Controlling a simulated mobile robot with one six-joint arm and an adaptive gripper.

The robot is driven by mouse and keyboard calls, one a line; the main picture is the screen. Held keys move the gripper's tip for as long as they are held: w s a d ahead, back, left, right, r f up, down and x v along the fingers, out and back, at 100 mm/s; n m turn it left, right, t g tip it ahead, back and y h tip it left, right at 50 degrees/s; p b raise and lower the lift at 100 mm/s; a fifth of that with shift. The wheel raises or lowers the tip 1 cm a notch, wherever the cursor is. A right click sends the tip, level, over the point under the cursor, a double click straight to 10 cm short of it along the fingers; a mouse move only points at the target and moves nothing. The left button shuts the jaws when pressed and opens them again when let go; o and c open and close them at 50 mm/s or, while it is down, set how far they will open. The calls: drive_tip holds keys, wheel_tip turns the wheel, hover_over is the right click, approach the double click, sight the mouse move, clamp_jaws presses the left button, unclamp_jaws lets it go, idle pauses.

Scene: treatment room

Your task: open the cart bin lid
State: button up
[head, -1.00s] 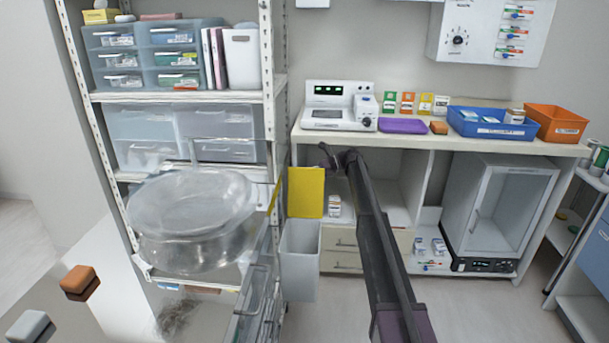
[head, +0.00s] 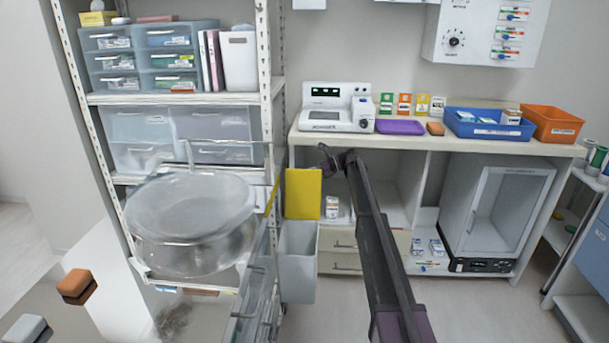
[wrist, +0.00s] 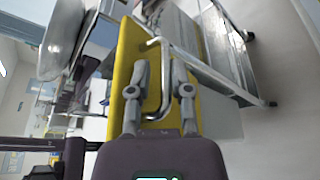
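The cart bin's yellow lid (head: 303,193) stands raised, about upright, above the pale grey bin (head: 298,262) in the head view. In the wrist view the lid (wrist: 122,75) fills the middle left, with a bent metal handle (wrist: 166,80) in front of it. My gripper (head: 326,160) is beside the lid's upper right edge in the head view. In the wrist view the fingers of my gripper (wrist: 158,72) are spread, with the handle's bar between them and a gap visible. The bin's inside is hidden.
A metal shelf rack (head: 180,98) with drawers and a large clear-lidded round vessel (head: 190,220) stands close on the left. A counter (head: 460,143) with a device, boxes and trays runs behind. Open floor lies at lower right.

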drive_tip(key=p+v, duration=0.3)
drive_tip(key=v, duration=1.2)
idle(1.7)
drive_tip(key=shift+w+d, duration=0.1)
idle(0.4)
drive_tip(key=s+a+f+n+h, duration=0.2)
drive_tip(key=s+f+n+h, duration=0.15)
drive_tip(key=s, duration=0.65)
drive_tip(key=s+a+f+n+t+h, duration=0.1)
drive_tip(key=s+a+f+n+h, duration=0.15)
drive_tip(key=s+n, duration=0.45)
drive_tip(key=s+a+f+n+h, duration=0.2)
drive_tip(key=s+f, duration=0.2)
drive_tip(key=s, duration=0.8)
drive_tip(key=s+d+f+n+t+h+p, duration=0.15)
drive_tip(key=s+n+h, duration=0.4)
drive_tip(key=s, duration=0.75)
drive_tip(key=s+d+f+n+h, duration=0.25)
drive_tip(key=s+n, duration=0.55)
drive_tip(key=s, duration=0.4)
wheel_tip(320, 180, up, 23)
drive_tip(key=y+p, duration=0.1)
drive_tip(key=p, duration=2.1)
drive_tip(key=shift+d, duration=0.35)
drive_tip(key=shift+s+r, duration=0.1)
